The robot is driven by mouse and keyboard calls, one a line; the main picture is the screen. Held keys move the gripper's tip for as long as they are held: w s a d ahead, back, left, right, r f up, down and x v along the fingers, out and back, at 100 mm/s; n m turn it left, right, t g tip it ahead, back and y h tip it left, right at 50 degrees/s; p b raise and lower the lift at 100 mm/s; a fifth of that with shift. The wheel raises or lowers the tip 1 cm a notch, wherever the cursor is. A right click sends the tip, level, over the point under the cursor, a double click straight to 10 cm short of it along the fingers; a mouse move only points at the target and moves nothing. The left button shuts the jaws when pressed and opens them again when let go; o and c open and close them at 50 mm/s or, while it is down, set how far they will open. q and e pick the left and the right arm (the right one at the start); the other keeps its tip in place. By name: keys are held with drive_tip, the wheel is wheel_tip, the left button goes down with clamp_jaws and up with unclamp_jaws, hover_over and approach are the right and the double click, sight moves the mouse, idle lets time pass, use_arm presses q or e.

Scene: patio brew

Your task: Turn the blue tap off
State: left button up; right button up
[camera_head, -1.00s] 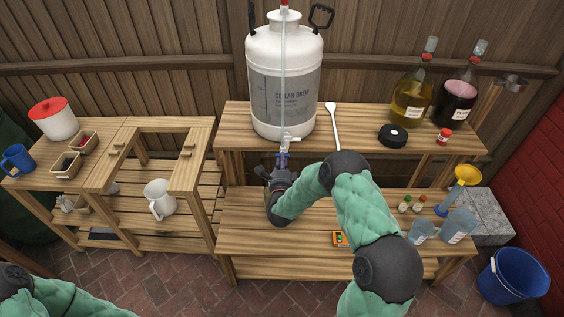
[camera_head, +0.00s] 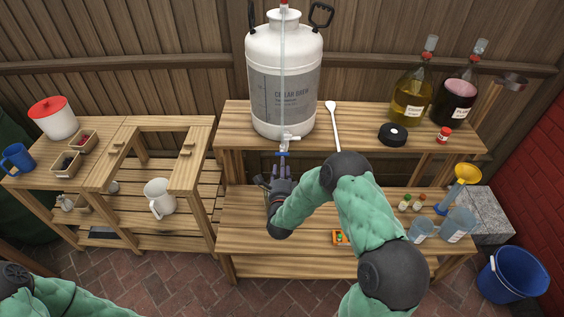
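The blue tap (camera_head: 282,154) is below the white spigot (camera_head: 289,138) at the foot of the big white keg (camera_head: 284,85). Its blue handle appears to lie crosswise in the picture. My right gripper (camera_head: 281,170) is just below and in front of the tap, fingers pointing up towards it. The fingers look spread apart, with a small gap to the blue handle and nothing clearly held. What lies directly behind the fingers is hidden. My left gripper is out of view; only part of that arm shows at the bottom left.
The keg's upper shelf (camera_head: 240,130) also holds a white paddle (camera_head: 333,122), a black round lid (camera_head: 392,135) and two large bottles. On the lower shelf (camera_head: 246,240) are an orange-and-green packet (camera_head: 341,238), clear jugs (camera_head: 457,224) and a yellow funnel (camera_head: 467,174). The lower shelf's left part is clear.

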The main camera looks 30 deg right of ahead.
drive_tip(key=v, duration=0.7)
drive_tip(key=shift+s, duration=0.3)
drive_tip(key=shift+a, duration=0.15)
drive_tip(key=s+a+f+n+g+y, duration=0.2)
drive_tip(key=a+f+n+g+y, duration=0.15)
drive_tip(key=a+f+n, duration=0.35)
drive_tip(key=s+a+f+n+g+y, duration=0.2)
drive_tip(key=a+f+n+y, duration=0.25)
drive_tip(key=f, duration=0.45)
drive_tip(key=s+a+f+n+g+y, duration=0.2)
drive_tip(key=s+a+f+n+g, duration=0.1)
drive_tip(key=s, duration=0.6)
drive_tip(key=s+a+f+n+g+y, duration=0.3)
drive_tip(key=s+a+n+g, duration=0.3)
drive_tip(key=s, duration=0.4)
drive_tip(key=a+f+n, duration=0.1)
drive_tip(key=n, duration=0.1)
drive_tip(key=shift+f+n+y, duration=0.2)
drive_tip(key=shift+n+y, duration=0.1)
drive_tip(key=shift+n, duration=0.05)
drive_tip(key=shift+a, duration=0.15)
drive_tip(key=shift+c, duration=0.3)
